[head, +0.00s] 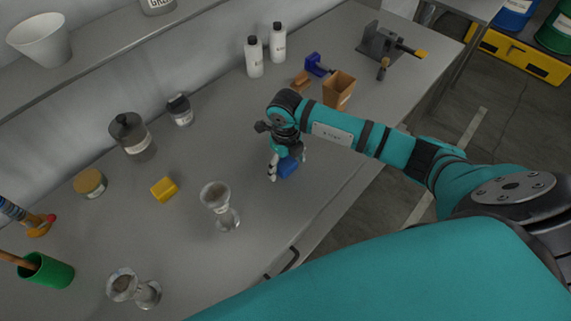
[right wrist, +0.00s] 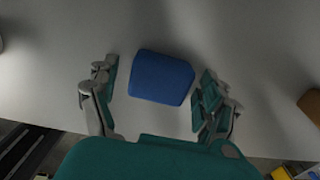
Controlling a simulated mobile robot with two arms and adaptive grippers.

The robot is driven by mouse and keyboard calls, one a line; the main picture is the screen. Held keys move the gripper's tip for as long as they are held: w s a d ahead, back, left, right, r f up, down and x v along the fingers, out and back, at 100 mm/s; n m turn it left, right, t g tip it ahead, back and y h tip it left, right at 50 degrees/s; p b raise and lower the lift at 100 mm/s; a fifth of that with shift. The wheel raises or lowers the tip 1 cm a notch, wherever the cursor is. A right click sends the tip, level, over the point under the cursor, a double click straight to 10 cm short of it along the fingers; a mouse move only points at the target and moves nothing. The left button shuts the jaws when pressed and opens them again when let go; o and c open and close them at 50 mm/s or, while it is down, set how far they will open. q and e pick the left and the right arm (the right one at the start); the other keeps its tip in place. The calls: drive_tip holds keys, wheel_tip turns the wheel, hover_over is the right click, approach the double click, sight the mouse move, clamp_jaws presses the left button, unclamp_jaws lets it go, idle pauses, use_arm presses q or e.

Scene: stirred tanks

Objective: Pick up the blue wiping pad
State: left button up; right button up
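The blue wiping pad (head: 288,166) lies on the grey bench top, near its front edge. My right gripper (head: 287,176) is over it, pointing down, with its fingers on either side of the pad. In the right wrist view the blue pad (right wrist: 162,78) sits between the two open fingers (right wrist: 157,92), with a gap on each side, so the fingers do not hold it. In the head view the gripper hides part of the pad. My left gripper does not show.
A yellow block (head: 164,189) and a glass vessel (head: 217,197) stand to the left. A brown open box (head: 339,91), a blue clamp-like item (head: 317,65) and two white bottles (head: 254,57) stand behind. The bench around the pad is clear.

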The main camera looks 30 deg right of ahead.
sight(287, 166)
drive_tip(key=c, duration=0.7)
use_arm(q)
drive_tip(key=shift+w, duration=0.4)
use_arm(e)
drive_tip(key=shift+c, duration=0.8)
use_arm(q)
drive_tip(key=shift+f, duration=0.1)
use_arm(e)
drive_tip(key=shift+r, duration=0.2)
